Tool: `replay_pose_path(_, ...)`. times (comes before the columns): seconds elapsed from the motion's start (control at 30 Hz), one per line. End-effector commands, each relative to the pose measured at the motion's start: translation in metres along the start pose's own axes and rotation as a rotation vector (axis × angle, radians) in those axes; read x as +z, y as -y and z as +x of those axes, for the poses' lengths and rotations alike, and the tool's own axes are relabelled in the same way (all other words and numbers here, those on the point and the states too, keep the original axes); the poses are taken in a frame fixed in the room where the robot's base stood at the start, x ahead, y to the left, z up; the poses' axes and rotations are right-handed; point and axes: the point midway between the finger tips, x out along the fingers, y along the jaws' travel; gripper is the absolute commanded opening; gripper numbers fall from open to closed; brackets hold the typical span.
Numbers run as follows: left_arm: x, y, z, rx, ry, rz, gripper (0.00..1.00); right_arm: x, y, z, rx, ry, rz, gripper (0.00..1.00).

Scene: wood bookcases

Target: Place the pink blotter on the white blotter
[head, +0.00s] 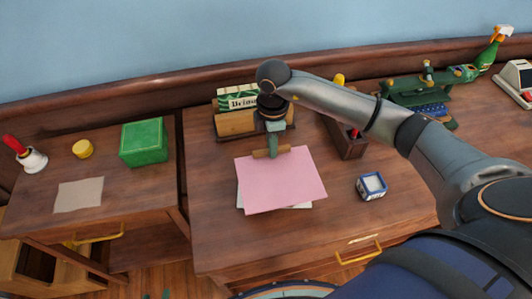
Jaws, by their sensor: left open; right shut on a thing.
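The pink blotter (281,182) is a flat pink sheet above the wooden desk. My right gripper (272,153) is shut on its far edge. The white blotter (301,206) lies mostly hidden under the pink one; only thin strips show at the near and left edges. The pink sheet is turned a little relative to it. I cannot tell whether the two sheets touch. My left gripper is not in view.
A blue-and-white box (371,186) stands right of the sheets. A wooden holder with a green box (236,99) and a dark wooden box (350,139) stand behind. The desk's front left is clear. A green box (144,142) sits on the left table.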

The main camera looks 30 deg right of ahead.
Motion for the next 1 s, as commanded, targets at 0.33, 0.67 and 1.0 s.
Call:
replay_pose_path(0.33, -0.004, 0.000, -0.004, 0.000, 0.000, 0.000, 0.50, -0.013, -0.008, 0.032, -0.003, 0.002, 0.001, 0.00)
replay_pose_path(0.67, -0.005, -0.001, -0.005, 0.000, 0.000, 0.000, 0.50, -0.013, -0.009, 0.049, 0.001, 0.000, -0.001, 0.00)
replay_pose_path(1.0, -0.003, 0.000, -0.003, 0.000, 0.000, 0.000, 0.50, -0.013, -0.009, 0.054, 0.000, 0.000, -0.001, 0.24)
